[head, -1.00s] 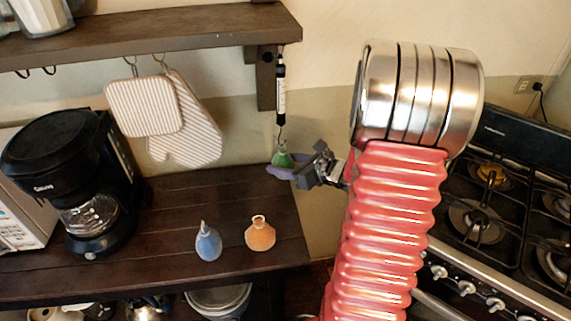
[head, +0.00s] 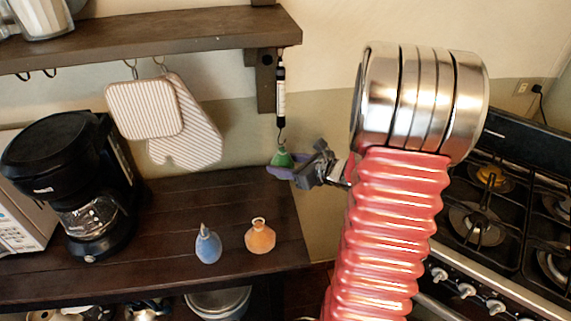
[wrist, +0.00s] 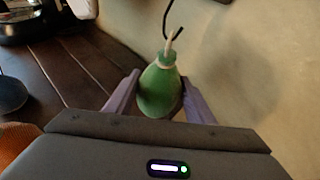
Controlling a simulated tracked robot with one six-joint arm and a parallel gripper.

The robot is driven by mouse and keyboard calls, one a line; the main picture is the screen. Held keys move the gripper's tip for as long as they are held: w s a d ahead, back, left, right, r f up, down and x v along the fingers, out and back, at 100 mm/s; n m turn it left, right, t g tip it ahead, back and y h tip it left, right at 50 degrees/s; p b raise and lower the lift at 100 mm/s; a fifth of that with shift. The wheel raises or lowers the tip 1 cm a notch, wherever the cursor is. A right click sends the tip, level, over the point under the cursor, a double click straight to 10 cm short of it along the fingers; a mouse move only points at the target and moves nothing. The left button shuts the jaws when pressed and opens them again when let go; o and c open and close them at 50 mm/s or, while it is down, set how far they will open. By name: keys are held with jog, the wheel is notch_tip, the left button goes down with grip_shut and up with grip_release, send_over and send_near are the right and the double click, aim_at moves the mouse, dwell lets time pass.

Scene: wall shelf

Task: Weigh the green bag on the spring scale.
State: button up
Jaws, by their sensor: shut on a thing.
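The green bag (wrist: 160,90) is between the two purple fingers of my gripper (wrist: 150,97) in the wrist view. My gripper is shut on its body. In the head view the green bag (head: 281,158) shows above the purple fingers of my gripper (head: 284,170), just below the spring scale (head: 281,94). The scale hangs upright from the shelf's right end, and its dark hook (wrist: 174,27) reaches down to the pale loop at the bag's top. I cannot tell whether the hook passes through the loop or is only beside it.
A blue bag (head: 208,245) and an orange bag (head: 260,237) stand on the dark counter (head: 180,205). A coffee maker (head: 72,180) stands at left, oven mitts (head: 165,115) hang under the shelf (head: 150,38), and a stove (head: 510,190) is at right.

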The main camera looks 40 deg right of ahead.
jog(key=o, duration=1.4)
jog(key=v, duration=1.3)
jog(key=shift+s+d+r, duration=0.1)
jog(key=shift+s+d, duration=0.05)
jog(key=shift+s, duration=0.2)
